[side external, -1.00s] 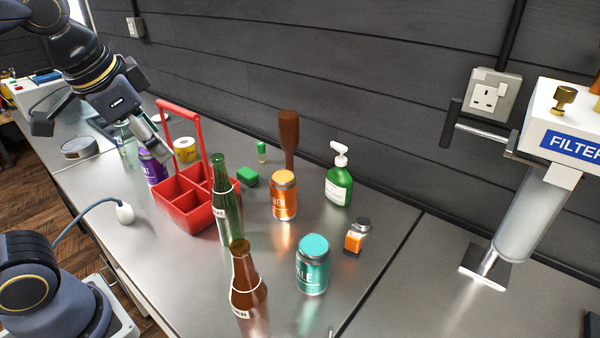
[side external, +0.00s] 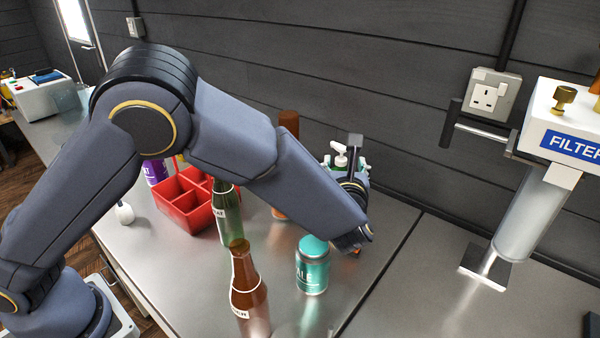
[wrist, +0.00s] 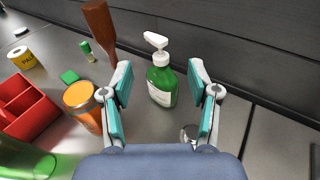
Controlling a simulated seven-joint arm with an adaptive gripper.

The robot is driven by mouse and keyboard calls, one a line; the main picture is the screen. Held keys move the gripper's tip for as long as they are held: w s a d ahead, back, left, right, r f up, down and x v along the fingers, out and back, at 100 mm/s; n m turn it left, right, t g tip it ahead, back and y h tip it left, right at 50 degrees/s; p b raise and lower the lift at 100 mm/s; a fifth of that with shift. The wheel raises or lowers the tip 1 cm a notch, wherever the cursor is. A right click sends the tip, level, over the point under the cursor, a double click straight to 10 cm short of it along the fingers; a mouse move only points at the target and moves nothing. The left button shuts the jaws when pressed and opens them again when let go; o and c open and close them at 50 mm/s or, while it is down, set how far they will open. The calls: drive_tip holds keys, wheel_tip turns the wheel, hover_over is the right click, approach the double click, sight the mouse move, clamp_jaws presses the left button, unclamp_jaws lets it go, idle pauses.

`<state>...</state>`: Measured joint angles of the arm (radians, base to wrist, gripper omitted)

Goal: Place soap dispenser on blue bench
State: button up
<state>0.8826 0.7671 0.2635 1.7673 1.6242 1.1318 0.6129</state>
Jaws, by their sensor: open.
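The soap dispenser is a green bottle with a white pump (wrist: 161,78), upright on the metal bench near the back wall. In the wrist view it stands ahead of my gripper (wrist: 162,88), roughly between the two open fingers and apart from them. In the side view my arm and gripper hide most of it; only its white pump head (side external: 340,150) shows clearly. My gripper is open and empty. Both visible bench surfaces are bare grey metal; I cannot make out a blue bench.
An orange can (wrist: 79,97) stands just left of my gripper, with a brown bottle (wrist: 100,28) behind. A teal can (side external: 312,266), a brown bottle (side external: 246,285), a green bottle (side external: 228,212) and a red carrier (side external: 180,203) stand nearby. The filter unit (side external: 565,130) is at right.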

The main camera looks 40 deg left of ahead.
approach(341, 163)
drive_tip(key=x, duration=0.5)
drive_tip(key=shift+w+a+r, duration=0.1)
drive_tip(key=shift+a, duration=0.05)
drive_tip(key=shift+f+x, duration=0.1)
drive_tip(key=shift+x, duration=1.5)
drive_tip(key=shift+f+x, duration=0.15)
drive_tip(key=shift+x, duration=1.45)
drive_tip(key=shift+c, duration=0.4)
clamp_jaws()
drive_tip(key=shift+r, duration=0.1)
